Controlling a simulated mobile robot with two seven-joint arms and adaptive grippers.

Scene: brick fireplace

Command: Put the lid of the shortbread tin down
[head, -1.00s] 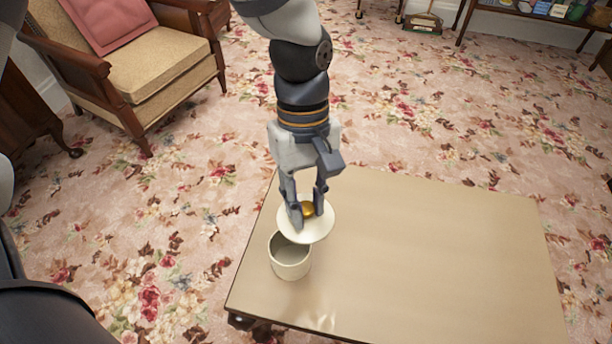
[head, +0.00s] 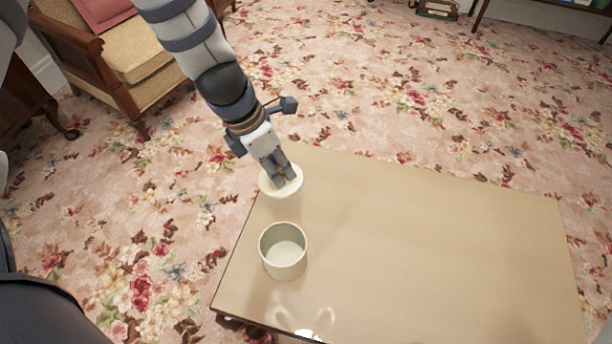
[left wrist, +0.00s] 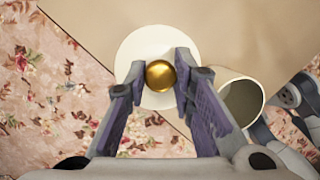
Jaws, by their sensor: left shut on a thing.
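The shortbread tin (head: 284,262) is a cream, round, open-topped tin standing upright near the table's left front edge. It also shows in the left wrist view (left wrist: 242,98). My left gripper (head: 281,180) is shut on the gold knob (left wrist: 160,75) of the round cream lid (head: 291,187). The lid is level, behind the tin and apart from it, near the table's far left corner. In the left wrist view the lid (left wrist: 140,48) lies around the knob between the fingertips. I cannot tell whether the lid touches the table. My right gripper is not in view.
The tan table (head: 430,250) is bare to the right of the tin and lid. Its left edge runs close beside them. A wooden armchair (head: 130,60) with a pink cushion stands on the floral carpet at the back left.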

